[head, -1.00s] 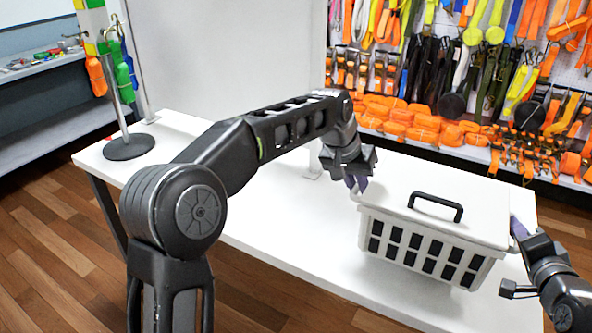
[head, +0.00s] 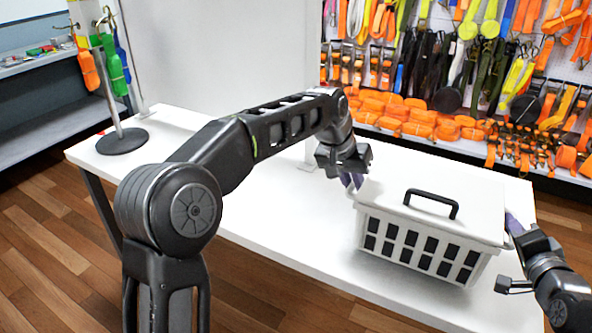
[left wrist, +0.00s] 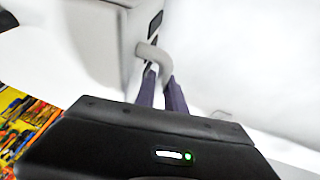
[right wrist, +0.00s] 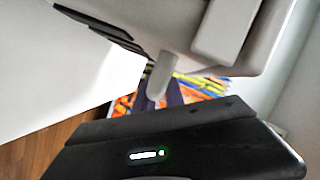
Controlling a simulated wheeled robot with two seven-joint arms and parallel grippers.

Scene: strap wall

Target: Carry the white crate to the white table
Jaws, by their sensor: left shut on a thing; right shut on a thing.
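The white crate (head: 372,216) has slotted sides, a closed white lid and a black handle on top (head: 431,203). It is level over the right part of the white table (head: 270,215); I cannot tell whether its bottom touches the tabletop. My left gripper (head: 354,182) is shut at the crate's left end, its purple fingers around a light grey grip (left wrist: 150,52) in the left wrist view. My right gripper (head: 514,226) is at the right end, shut on a similar grip (right wrist: 160,74) in the right wrist view. The crate's far side is hidden.
A metal stand (head: 122,141) with hanging straps is on the table's far left. A strap wall (head: 450,80) with orange coils on a shelf runs behind the table. A white panel (head: 225,60) stands behind its left part. The tabletop left of the crate looks clear.

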